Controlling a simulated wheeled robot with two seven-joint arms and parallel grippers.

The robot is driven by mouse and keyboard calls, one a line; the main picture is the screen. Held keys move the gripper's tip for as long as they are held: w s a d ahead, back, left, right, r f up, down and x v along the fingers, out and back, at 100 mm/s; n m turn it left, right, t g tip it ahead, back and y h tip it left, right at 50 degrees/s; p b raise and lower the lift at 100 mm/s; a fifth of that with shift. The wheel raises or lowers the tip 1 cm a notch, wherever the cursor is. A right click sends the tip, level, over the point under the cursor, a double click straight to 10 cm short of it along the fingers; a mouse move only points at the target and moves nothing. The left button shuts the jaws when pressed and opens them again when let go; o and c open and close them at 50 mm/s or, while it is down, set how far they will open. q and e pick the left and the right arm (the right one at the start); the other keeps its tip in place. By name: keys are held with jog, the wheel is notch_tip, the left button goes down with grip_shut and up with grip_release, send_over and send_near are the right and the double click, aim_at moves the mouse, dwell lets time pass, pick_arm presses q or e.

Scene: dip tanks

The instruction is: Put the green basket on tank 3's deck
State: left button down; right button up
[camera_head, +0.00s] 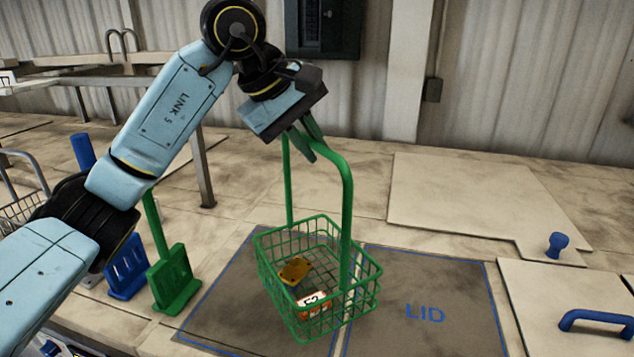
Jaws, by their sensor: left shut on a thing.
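The green basket (268,262) is a wire basket with a tall green handle, in the middle of the head view. My left gripper (309,138) is shut on the top bar of that handle, and the basket hangs upright below it. A brass-coloured part (295,270) and a white and orange piece with dark lettering (313,302) lie in the basket. The basket is over the dark blue-outlined panels; I cannot tell whether it touches them. No tank number is readable. My right gripper is not in view.
A pale lid with a blue knob (557,243) and a blue handle (597,318) are farther right. A green bracket (173,279) and a blue bracket (127,267) stand at left. A metal post (203,170) stands behind.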

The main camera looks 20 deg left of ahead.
pick_arm(q)
notch_tip(320, 180, down, 5)
jog(key=shift+w+r+p, duration=0.1)
jog(key=shift+w+p, duration=0.05)
jog(key=shift+p, duration=0.2)
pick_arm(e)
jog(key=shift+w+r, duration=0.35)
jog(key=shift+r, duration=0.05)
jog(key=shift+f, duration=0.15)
pick_arm(q)
jog(key=c, duration=1.5)
grip_release()
jog(key=shift+f, duration=0.2)
jog(key=shift+o, duration=0.2)
jog(key=shift+r, duration=0.1)
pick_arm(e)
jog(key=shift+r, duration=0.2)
pick_arm(q)
jog(key=b+v, duration=0.1)
jog(key=v, duration=1.1)
jog(key=shift+b, duration=0.3)
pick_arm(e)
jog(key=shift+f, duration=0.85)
